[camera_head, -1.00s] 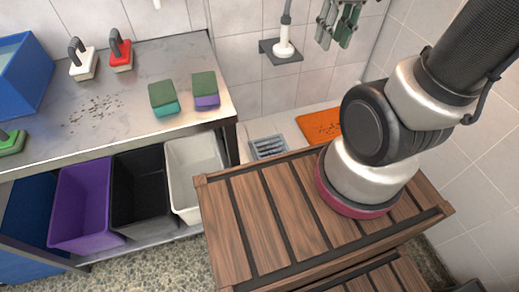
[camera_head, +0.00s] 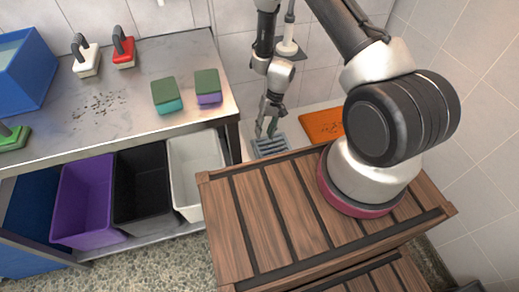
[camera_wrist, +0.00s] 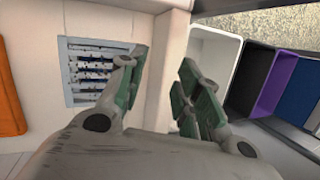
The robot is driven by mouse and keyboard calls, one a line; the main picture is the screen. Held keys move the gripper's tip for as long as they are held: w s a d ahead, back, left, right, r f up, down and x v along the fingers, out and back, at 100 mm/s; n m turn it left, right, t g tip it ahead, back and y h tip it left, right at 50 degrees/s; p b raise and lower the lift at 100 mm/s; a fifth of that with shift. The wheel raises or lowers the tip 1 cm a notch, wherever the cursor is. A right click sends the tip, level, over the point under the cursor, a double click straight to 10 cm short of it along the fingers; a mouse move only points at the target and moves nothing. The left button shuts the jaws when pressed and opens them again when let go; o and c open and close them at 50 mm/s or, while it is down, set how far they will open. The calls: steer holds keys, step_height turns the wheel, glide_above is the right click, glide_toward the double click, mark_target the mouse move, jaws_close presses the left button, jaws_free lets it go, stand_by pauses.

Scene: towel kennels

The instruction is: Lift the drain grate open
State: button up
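The drain grate (camera_head: 270,147) is a grey-blue slatted panel lying in the pale tray behind the wooden crate top. It also shows in the wrist view (camera_wrist: 88,66), left of centre, as light slats in a square frame, and it looks flat. My gripper (camera_head: 265,133) points down at the grate's far edge. In the wrist view its two green-padded fingers (camera_wrist: 160,75) are apart with nothing between them. The left finger overlaps the grate's right edge in that view. I cannot tell whether it touches. The near part of the grate is partly hidden by the crate.
A slatted wooden crate (camera_head: 285,215) stands in front of the grate. An orange mat (camera_head: 320,126) lies to its right. A metal table (camera_head: 120,125) with sponges and brushes stands left, with a white bin (camera_head: 195,170) below. A white-based tool (camera_head: 287,48) is on the wall behind.

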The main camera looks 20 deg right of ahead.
steer(key=w+f+t, duration=0.1)
steer(key=f, duration=0.5)
steer(key=w+f+h, duration=0.1)
steer(key=w+f, duration=0.1)
steer(key=f, duration=0.4)
steer(key=w+f+n+t, duration=0.1)
steer(key=f, duration=0.5)
steer(key=shift+w+a+f+t, duration=0.15)
steer(key=shift+w+a+t, duration=0.15)
steer(key=shift+w+a, duration=0.05)
jaws_close()
